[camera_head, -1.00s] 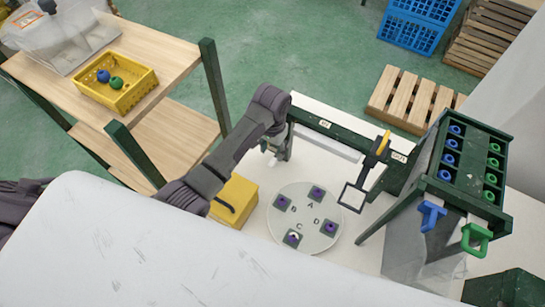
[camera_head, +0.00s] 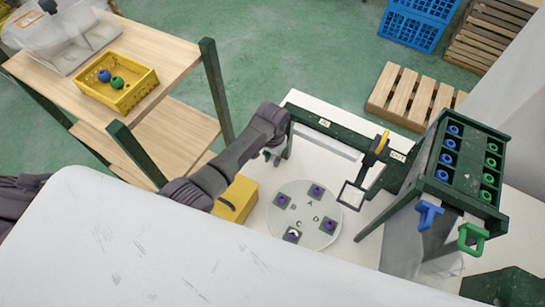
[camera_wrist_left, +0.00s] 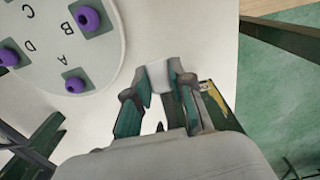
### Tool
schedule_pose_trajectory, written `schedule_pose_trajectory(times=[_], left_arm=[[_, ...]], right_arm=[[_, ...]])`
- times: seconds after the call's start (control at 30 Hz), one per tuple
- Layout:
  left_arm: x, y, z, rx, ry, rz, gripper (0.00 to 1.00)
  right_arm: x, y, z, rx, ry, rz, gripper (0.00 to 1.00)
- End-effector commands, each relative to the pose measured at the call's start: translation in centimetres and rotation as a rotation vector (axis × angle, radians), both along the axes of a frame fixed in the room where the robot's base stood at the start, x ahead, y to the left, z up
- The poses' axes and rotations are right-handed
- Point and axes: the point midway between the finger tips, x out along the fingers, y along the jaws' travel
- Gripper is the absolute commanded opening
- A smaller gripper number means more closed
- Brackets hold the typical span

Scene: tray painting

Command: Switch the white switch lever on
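My left arm reaches in from the left in the camera_head view, and my left gripper (camera_head: 272,156) hangs pointing down beside the left end of the dark green bar (camera_head: 345,134). In the left wrist view the fingers of my left gripper (camera_wrist_left: 160,82) are close together. A small white block (camera_wrist_left: 158,77) shows between the fingertips; it may be the white switch lever. I cannot tell whether the fingers press on it. No white lever shows clearly in the camera_head view. My right gripper is not in view.
A round white plate (camera_head: 304,240) with several purple pegs lies below the bar. A yellow box (camera_head: 237,199) is beside my left arm. A yellow-handled frame (camera_head: 378,147) is at the bar's right. A green rack (camera_head: 445,185) stands farther right.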

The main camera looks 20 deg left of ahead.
Motion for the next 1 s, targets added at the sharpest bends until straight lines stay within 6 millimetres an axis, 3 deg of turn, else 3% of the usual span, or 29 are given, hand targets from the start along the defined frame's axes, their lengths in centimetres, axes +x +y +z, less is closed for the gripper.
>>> schedule_pose_trajectory(times=[0.87,0.9,1.0], left_arm=[[-0.09,0.02,0.87,0.024,0.122,0.0,0.0],[-0.09,0.02,0.87,0.024,0.122,0.0,0.24],[-0.09,0.02,0.87,0.024,0.121,0.0,0.41]], right_arm=[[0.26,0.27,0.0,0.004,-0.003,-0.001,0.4],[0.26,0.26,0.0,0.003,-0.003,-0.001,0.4],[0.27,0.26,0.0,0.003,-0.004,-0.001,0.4]])
